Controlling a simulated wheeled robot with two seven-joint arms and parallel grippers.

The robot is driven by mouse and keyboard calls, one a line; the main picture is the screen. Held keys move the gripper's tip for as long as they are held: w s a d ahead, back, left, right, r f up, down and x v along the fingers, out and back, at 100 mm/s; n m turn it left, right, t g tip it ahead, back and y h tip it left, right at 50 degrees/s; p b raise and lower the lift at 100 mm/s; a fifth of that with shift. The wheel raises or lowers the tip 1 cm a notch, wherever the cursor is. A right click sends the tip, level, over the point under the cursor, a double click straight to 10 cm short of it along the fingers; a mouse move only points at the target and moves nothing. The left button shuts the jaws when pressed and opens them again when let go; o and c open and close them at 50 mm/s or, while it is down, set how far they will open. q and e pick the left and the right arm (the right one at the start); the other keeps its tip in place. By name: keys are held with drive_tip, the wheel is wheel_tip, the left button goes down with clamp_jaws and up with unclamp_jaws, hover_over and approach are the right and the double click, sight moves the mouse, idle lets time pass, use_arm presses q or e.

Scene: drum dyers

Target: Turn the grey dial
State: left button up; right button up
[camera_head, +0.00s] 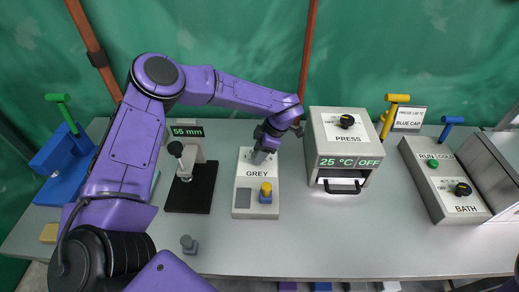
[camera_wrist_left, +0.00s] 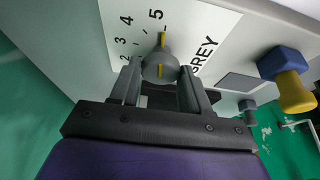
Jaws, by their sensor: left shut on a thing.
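The grey dial (camera_wrist_left: 160,66) sits on a white plate with numbers and the word GREY, and its yellow pointer line is near the 5 in the left wrist view. The plate is on a light grey box (camera_head: 242,180) in the middle of the table. My left gripper (camera_wrist_left: 160,75) is shut on the dial, with one finger on each side of it. In the head view my left gripper (camera_head: 264,150) hides most of the dial. My right gripper does not show.
A yellow and blue knob (camera_head: 265,193) and a grey square patch (camera_head: 243,197) are on the same box. A black stand (camera_head: 190,190) is to the left, the PRESS box (camera_head: 340,150) to the right.

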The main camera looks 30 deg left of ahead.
use_arm(q)
drive_tip(key=shift+m, duration=0.5)
drive_tip(key=o, duration=1)
drive_tip(key=shift+w+d+r, duration=0.1)
drive_tip(key=shift+r, duration=0.2)
drive_tip(key=b+v, duration=0.3)
drive_tip(key=v, duration=0.7)
